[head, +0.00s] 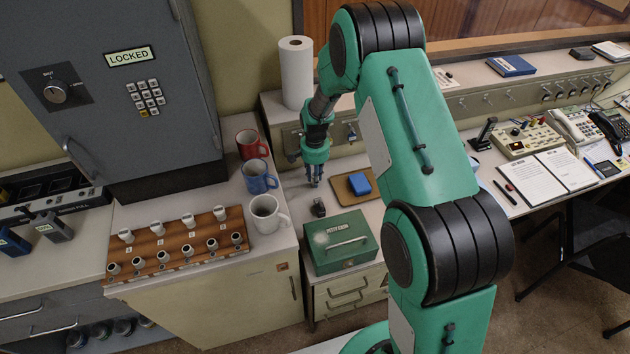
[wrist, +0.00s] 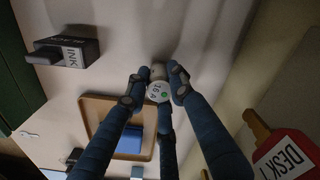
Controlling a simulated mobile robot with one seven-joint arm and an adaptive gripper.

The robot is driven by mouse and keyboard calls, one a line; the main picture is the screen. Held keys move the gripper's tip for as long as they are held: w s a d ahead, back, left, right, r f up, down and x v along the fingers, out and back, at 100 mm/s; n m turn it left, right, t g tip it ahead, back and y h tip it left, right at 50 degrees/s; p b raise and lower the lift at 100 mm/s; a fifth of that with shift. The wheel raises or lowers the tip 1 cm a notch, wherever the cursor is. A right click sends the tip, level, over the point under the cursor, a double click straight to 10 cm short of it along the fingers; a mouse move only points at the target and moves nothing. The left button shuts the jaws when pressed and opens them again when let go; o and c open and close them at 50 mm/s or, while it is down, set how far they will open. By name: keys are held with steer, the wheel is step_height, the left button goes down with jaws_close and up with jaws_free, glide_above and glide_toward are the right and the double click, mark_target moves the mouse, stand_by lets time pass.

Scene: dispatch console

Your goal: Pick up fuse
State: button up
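Contact by the third finger, at the near side, is hard to tell. In the head view my gripper (head: 314,181) points down at the desk, and the fuse cannot be made out there.
A tan tray (head: 341,190) with a blue block (head: 360,183) lies close right of my gripper. A black ink stamp (head: 318,208) and a green cash box (head: 340,259) stand nearer. Several mugs (head: 268,214) and a wooden rack (head: 205,250) are left. A red "DESK 1" tag (wrist: 286,152) hangs nearby.

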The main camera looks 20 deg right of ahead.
steer(key=shift+r, duration=0.1)
jaws_close()
step_height(320, 180, up, 10)
steer(key=shift+f+p, duration=0.1)
steer(key=shift+p, duration=1)
